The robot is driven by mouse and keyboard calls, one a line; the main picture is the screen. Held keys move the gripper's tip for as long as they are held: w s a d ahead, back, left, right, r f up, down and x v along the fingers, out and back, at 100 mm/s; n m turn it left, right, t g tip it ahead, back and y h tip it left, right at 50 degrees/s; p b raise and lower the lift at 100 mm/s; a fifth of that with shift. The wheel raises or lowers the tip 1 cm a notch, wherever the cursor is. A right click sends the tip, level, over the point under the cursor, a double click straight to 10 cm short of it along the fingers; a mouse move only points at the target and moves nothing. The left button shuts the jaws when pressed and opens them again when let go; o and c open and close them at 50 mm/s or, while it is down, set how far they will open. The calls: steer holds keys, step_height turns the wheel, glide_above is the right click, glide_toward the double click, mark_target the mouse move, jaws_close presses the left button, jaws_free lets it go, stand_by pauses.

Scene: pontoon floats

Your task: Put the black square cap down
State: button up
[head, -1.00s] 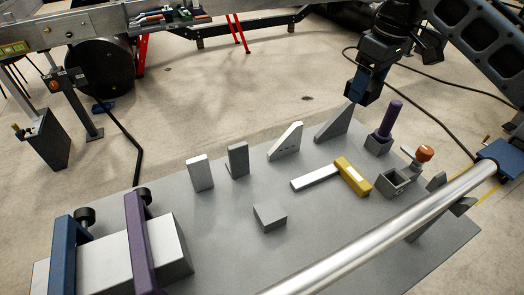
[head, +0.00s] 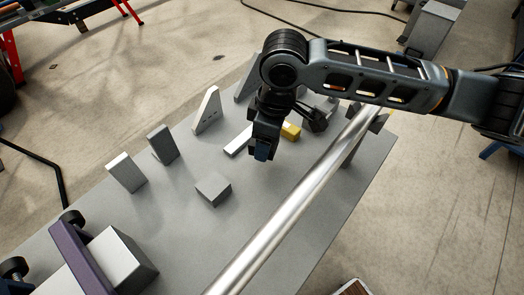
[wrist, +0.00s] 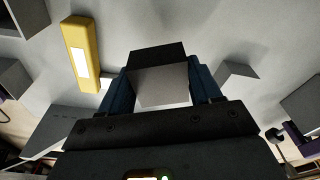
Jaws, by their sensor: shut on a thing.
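My gripper (head: 263,152) is over the grey table (head: 205,240), pointing down, between the yellow-handled tool and the low grey block. In the wrist view my gripper (wrist: 163,90) has its blue fingers shut on the black square cap (wrist: 158,56), which shows a black far face and a lighter grey near face. The cap cannot be made out in the head view, where the gripper hides it. Table surface lies beyond the cap; the gap beneath it is not clear.
A low grey block (head: 213,189), upright blocks (head: 126,172) (head: 163,145) and a grey wedge (head: 207,111) stand to the left. The yellow-handled tool (head: 291,131) lies behind. A long metal pipe (head: 300,203) crosses at right. A purple clamp (head: 82,258) stands front left.

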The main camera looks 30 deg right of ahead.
steer(key=shift+f+p, duration=0.3)
steer(key=shift+f, duration=2.15)
steer(key=shift+f, duration=0.2)
steer(key=o, duration=1.1)
steer(key=shift+o, duration=0.2)
steer(key=r, duration=0.4)
steer(key=r+b, duration=0.1)
steer(key=r, duration=0.3)
steer(key=s+d+r, duration=0.1)
steer(key=r, duration=0.3)
steer(key=shift+r+b, duration=0.2)
steer(key=shift+b, duration=0.15)
